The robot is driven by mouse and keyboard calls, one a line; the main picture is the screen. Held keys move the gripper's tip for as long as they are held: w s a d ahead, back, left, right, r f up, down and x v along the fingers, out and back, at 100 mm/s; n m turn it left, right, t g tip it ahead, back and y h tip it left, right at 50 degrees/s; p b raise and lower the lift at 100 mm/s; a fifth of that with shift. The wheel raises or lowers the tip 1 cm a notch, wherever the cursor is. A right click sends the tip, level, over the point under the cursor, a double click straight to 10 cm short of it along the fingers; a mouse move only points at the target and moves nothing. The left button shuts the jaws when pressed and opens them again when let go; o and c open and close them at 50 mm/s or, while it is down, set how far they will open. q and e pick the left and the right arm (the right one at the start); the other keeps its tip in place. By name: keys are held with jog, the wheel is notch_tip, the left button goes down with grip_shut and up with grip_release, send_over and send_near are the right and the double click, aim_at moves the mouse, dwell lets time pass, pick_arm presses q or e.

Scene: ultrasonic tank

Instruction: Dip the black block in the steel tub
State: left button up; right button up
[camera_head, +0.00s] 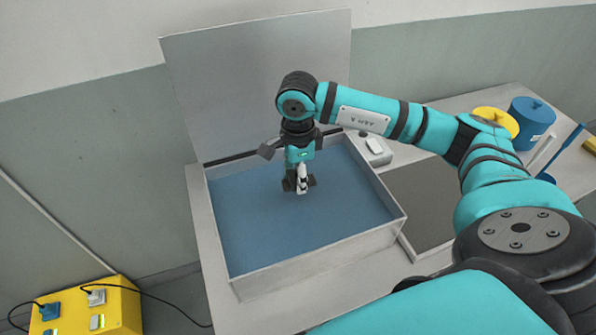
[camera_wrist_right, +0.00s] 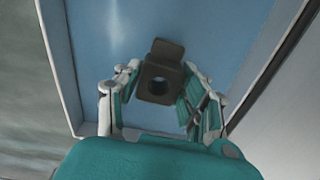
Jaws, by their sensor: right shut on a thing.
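The steel tub (camera_head: 350,243) is an open rectangular grey-walled box with a blue inside, its lid (camera_head: 255,75) raised at the back. My right gripper (camera_head: 302,183) points down into the tub opening from above. It is shut on the black block (camera_wrist_right: 161,82), a dark piece with a round hole and a raised tab. In the head view only dark bits of the block (camera_head: 289,184) show beside the fingers. I cannot tell whether the block touches the blue surface. My left gripper is not in view.
Right of the tub lies a dark flat panel (camera_head: 425,200) on the table (camera_head: 460,105). A blue canister (camera_head: 531,122) and a yellow round item (camera_head: 497,121) stand at the back right. A yellow power box (camera_head: 85,310) with cables sits at the lower left.

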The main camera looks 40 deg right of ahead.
jog(key=shift+f, duration=0.45)
jog(key=shift+f+b, duration=0.3)
jog(key=shift+f, duration=0.4)
pick_arm(q)
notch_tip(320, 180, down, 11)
jog(key=b, duration=0.9)
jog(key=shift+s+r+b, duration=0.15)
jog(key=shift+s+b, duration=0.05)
jog(key=shift+b, duration=0.2)
pick_arm(e)
jog(key=shift+f, duration=5.1)
jog(key=shift+r, duration=0.1)
pick_arm(q)
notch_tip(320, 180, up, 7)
jog(key=p, duration=0.7)
pick_arm(e)
jog(key=shift+r, duration=5.9)
